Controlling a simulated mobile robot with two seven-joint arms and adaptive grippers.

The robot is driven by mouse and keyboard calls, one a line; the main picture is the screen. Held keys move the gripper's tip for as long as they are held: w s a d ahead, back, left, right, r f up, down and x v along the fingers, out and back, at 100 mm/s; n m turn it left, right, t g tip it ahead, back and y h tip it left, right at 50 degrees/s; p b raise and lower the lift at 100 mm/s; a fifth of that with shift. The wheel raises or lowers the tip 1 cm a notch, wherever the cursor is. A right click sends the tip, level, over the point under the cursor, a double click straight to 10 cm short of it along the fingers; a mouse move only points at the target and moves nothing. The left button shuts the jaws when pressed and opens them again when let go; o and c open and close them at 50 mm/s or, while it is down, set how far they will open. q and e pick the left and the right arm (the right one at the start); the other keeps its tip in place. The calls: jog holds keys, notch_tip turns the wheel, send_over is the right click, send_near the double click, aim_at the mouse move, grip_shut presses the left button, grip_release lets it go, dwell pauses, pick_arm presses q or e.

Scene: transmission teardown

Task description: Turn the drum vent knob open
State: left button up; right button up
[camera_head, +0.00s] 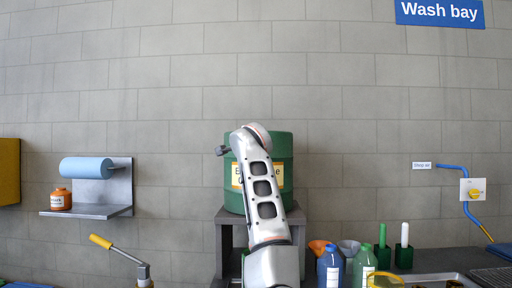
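A green drum (284,150) with a yellow-edged label stands upright on a dark grey stand (226,226) against the wall. One of my arms rises from the bottom middle in front of the drum and covers much of its front and part of its top. A small dark grey piece (222,150) sticks out at the drum's upper left; I cannot tell whether it is a drum fitting or part of my arm. I cannot make out the vent knob for certain. No gripper fingers show in the head view.
A wall shelf (90,211) with a blue roll (86,168) and an orange jar (61,199) is at left. Blue (330,268) and green (364,266) bottles and funnels stand right of the drum. A yellow valve knob (473,194) is on the right wall.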

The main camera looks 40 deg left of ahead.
jog(key=shift+f, duration=0.1)
jog(key=shift+s+f, duration=0.1)
jog(key=shift+s, duration=0.2)
pick_arm(q)
jog(key=o, duration=1.1)
pick_arm(e)
jog(key=shift+s, duration=0.15)
jog(key=shift+a, duration=0.1)
